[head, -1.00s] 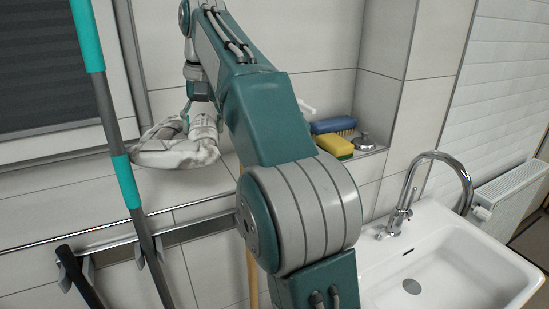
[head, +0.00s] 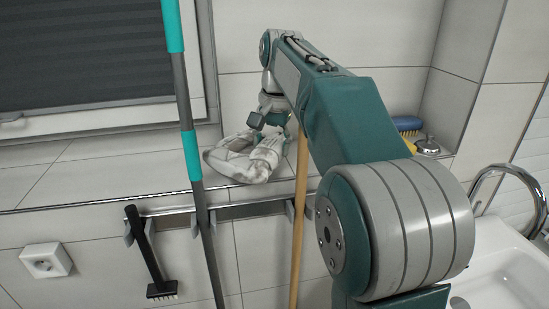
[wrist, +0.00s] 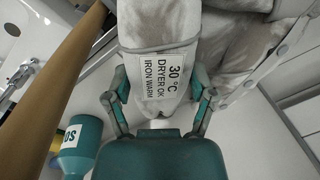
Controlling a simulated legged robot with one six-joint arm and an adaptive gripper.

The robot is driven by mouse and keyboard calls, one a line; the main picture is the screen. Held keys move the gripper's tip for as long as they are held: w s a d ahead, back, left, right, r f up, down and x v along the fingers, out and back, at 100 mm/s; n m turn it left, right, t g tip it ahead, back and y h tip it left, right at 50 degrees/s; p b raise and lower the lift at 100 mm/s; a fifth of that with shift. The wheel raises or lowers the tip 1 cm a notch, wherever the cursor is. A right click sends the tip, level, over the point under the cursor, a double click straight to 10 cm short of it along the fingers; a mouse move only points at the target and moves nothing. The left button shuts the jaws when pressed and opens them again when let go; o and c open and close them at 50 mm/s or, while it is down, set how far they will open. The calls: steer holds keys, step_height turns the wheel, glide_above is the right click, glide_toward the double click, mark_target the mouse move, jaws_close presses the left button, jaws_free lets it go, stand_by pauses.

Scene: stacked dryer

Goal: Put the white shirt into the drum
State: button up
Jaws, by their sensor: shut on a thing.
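The white shirt (head: 245,160) is a crumpled, greyish-white bundle in the head view, in front of the tiled ledge. My gripper (head: 272,122) is at its upper right side and partly hidden by my own arm. In the wrist view my gripper (wrist: 160,92) is shut on the shirt (wrist: 225,45), with its two teal fingers on either side of a fold. A printed label on the cloth reads 30 °C, dryer ok, iron warm. The drum is not in view.
A rail (head: 250,212) on the wall holds a teal-and-grey pole (head: 205,235), a wooden handle (head: 299,225) and a black brush (head: 150,262). A white sink (head: 500,275) is at the right. A teal bottle (wrist: 82,140) shows in the wrist view.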

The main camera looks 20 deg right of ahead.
step_height(320, 180, down, 4)
steer(key=shift+r, duration=0.25)
steer(key=shift+a, duration=0.1)
steer(key=o, duration=1.2)
steer(key=r, duration=0.7)
steer(key=d+r, duration=0.1)
steer(key=r, duration=0.3)
steer(key=shift+s+r, duration=0.25)
steer(key=shift+s, duration=0.15)
steer(key=shift+r, duration=0.2)
steer(key=shift+s, duration=0.15)
